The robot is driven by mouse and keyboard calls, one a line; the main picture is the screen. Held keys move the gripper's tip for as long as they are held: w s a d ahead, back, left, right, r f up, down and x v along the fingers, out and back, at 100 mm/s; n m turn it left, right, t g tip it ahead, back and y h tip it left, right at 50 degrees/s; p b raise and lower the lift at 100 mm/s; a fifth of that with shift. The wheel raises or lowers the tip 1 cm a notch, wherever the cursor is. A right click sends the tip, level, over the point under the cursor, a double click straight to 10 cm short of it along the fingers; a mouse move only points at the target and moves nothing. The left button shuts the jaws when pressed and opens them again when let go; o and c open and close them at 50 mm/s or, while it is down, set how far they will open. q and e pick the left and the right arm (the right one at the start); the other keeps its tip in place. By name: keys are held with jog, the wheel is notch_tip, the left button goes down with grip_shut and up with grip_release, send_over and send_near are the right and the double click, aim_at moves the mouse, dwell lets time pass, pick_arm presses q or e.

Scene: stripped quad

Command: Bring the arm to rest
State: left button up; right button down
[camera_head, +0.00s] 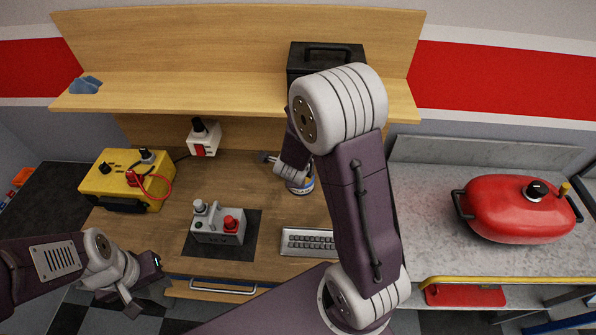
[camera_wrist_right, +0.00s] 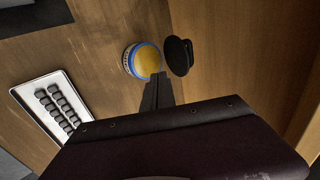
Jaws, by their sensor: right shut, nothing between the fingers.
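My right arm reaches up and over the middle of the bench in the head view. Its gripper (camera_wrist_right: 158,92) shows in the right wrist view with both fingers together and nothing between them. The fingertips point toward a can with a blue rim and yellow top (camera_wrist_right: 145,60); I cannot tell the gap. In the head view the can (camera_head: 301,187) stands on the bench, partly behind my right wrist. My left gripper (camera_head: 142,284) hangs at the lower left, in front of the bench edge; its finger opening is unclear.
The wooden bench (camera_head: 180,225) holds a yellow case (camera_head: 110,190), a grey button box (camera_head: 213,236), a white switch box (camera_head: 202,146) and a keypad (camera_head: 306,243). A black round object (camera_wrist_right: 178,56) is beside the can. A black box (camera_head: 325,56) is on the shelf. A red cooker (camera_head: 515,215) stands right.

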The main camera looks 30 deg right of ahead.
jog(key=shift+s+a, duration=0.15)
jog(key=shift+s, duration=0.15)
jog(key=a+n+t+y+b, duration=0.1)
jog(key=a+n+y+b, duration=0.2)
jog(key=a+n+b, duration=0.35)
jog(key=s+a+f+n+g, duration=0.1)
jog(key=s+f+n+g, duration=0.1)
jog(key=s+n, duration=0.5)
jog(key=s+a+f+n+g+y+p, duration=0.1)
jog(key=s+n+g, duration=0.3)
jog(key=s+n, duration=0.4)
jog(key=f+n, duration=0.1)
jog(key=n, duration=0.1)
jog(key=shift+s+f+n, duration=0.25)
jog(key=shift+s+n, duration=0.05)
jog(key=shift+n, duration=0.05)
